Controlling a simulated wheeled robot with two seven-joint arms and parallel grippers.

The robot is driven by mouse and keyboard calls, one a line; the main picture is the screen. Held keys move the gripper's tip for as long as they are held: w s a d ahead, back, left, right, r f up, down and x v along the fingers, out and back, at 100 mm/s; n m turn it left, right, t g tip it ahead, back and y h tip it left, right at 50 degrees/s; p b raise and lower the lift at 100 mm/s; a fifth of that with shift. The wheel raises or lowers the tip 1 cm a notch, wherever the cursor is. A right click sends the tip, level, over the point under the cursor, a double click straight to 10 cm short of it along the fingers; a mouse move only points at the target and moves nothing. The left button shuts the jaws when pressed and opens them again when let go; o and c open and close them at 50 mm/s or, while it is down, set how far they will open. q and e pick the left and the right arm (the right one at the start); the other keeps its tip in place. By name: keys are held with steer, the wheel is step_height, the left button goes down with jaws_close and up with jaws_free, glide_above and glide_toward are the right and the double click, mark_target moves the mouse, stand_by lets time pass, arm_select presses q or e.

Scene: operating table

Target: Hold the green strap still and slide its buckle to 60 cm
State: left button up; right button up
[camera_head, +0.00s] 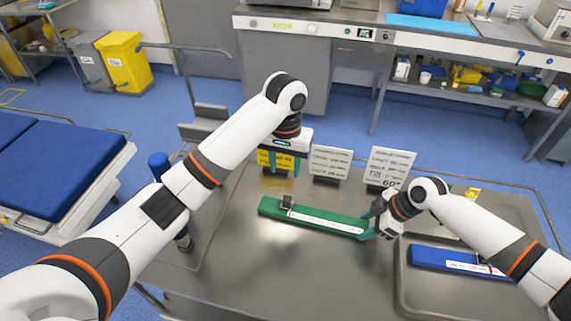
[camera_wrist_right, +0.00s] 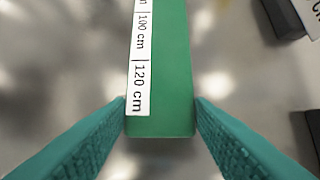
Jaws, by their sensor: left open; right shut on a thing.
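The green strap (camera_head: 340,226) lies flat on the steel table, with a white printed scale along it. Its dark buckle (camera_head: 287,202) sits near the strap's left end. My right gripper (camera_head: 371,234) is shut on the strap's right end. In the right wrist view the green strap (camera_wrist_right: 172,60) runs between the teal fingers (camera_wrist_right: 160,104), with the 100 cm and 120 cm marks readable. My left gripper (camera_head: 284,166) is open and empty, pointing down above the table, behind the buckle and apart from it.
Small sign cards stand behind the strap: a yellow one (camera_head: 268,161) partly behind my left gripper, a white one (camera_head: 330,162) and a larger white one (camera_head: 391,164). A blue strap (camera_head: 428,257) lies in a tray (camera_head: 403,292) at the right. The table's front is clear.

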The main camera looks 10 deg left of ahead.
steer(key=o, duration=1.1)
steer(key=shift+c, duration=0.2)
